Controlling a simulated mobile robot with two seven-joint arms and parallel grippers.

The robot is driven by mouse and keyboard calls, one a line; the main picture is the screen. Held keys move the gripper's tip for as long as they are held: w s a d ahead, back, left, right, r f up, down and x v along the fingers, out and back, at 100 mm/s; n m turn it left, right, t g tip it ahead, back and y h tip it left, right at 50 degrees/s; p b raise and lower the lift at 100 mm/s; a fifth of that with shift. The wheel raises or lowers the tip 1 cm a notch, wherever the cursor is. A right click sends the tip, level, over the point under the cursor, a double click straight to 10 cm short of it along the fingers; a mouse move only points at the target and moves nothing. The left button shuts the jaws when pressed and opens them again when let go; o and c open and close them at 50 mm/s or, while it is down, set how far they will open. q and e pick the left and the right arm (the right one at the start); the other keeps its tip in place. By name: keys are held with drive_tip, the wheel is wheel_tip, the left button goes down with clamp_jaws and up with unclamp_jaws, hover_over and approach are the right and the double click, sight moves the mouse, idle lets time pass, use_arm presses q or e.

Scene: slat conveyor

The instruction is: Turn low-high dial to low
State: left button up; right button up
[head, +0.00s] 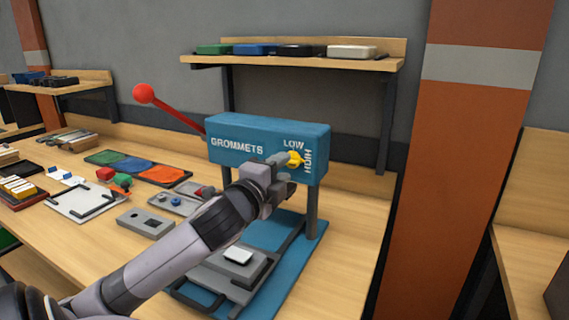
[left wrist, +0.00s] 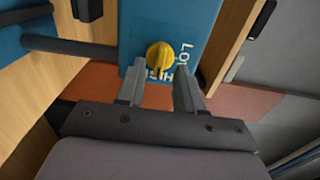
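The yellow low-high dial (head: 295,158) sits on the front of the blue GROMMETS press head (head: 240,133). LOW is printed above it and HIGH runs down its right side. My left gripper (head: 281,162) is right in front of the dial and partly covers it. In the left wrist view, the gripper (left wrist: 160,70) is open, with the dial (left wrist: 160,55) just ahead, between the lines of the two fingers. I cannot tell whether the fingers touch it, nor clearly which label it points to. My right gripper is in neither view.
A red-knobbed lever (head: 144,94) rises at the press's left. A shelf (head: 300,62) with coloured boxes hangs behind. A blue base (head: 275,270) lies under the press. Trays and small parts cover the bench's left. An orange column (head: 440,170) stands to the right.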

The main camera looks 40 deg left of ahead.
use_arm(q)
drive_tip(key=shift+x, duration=1.05)
clamp_jaws()
